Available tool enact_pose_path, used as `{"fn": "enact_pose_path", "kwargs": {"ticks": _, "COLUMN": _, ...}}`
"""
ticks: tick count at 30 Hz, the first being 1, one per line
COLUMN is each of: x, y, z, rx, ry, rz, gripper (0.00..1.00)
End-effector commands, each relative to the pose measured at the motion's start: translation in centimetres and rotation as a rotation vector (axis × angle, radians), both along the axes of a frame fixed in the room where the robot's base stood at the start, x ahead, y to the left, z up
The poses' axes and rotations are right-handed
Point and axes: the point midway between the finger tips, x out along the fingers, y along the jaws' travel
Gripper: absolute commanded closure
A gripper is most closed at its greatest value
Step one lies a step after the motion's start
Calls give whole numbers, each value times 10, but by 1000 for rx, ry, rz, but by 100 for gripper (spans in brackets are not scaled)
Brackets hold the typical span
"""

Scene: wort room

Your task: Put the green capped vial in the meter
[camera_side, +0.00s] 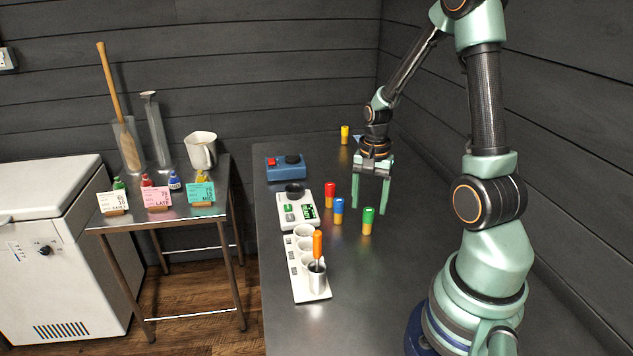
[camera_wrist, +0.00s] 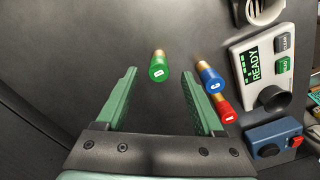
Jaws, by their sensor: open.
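The green capped vial (camera_side: 367,221) stands upright on the dark bench, with amber content below its cap. In the wrist view the green vial (camera_wrist: 158,68) shows beyond and between my fingertips, apart from both. My gripper (camera_side: 370,206) is open and empty, pointing down above the bench behind the vials; its two green fingers also show in the wrist view (camera_wrist: 158,78). The meter (camera_side: 298,211) is a white box with a green screen and a dark round socket (camera_side: 294,189). In the wrist view the meter (camera_wrist: 262,62) reads READY, and its socket looks empty.
A blue capped vial (camera_side: 338,210) and a red one (camera_side: 329,194) stand between the green vial and the meter. A white rack (camera_side: 299,283) holds cups and an orange-handled tool (camera_side: 317,246). A blue box (camera_side: 286,168) with a red button and a yellow vial (camera_side: 345,134) stand farther back.

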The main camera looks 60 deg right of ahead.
Motion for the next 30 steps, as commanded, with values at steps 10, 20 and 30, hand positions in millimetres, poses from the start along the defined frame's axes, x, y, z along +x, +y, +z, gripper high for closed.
{"fn": "enact_pose_path", "kwargs": {"ticks": 10, "x": -2, "y": 1, "z": -39, "rx": 1, "ry": 1, "rz": 0, "gripper": 31}}
{"fn": "enact_pose_path", "kwargs": {"ticks": 20, "x": -2, "y": 1, "z": -39, "rx": 0, "ry": 0, "rz": 0, "gripper": 61}}
{"fn": "enact_pose_path", "kwargs": {"ticks": 30, "x": -2, "y": 1, "z": -39, "rx": 0, "ry": 0, "rz": 0, "gripper": 100}}
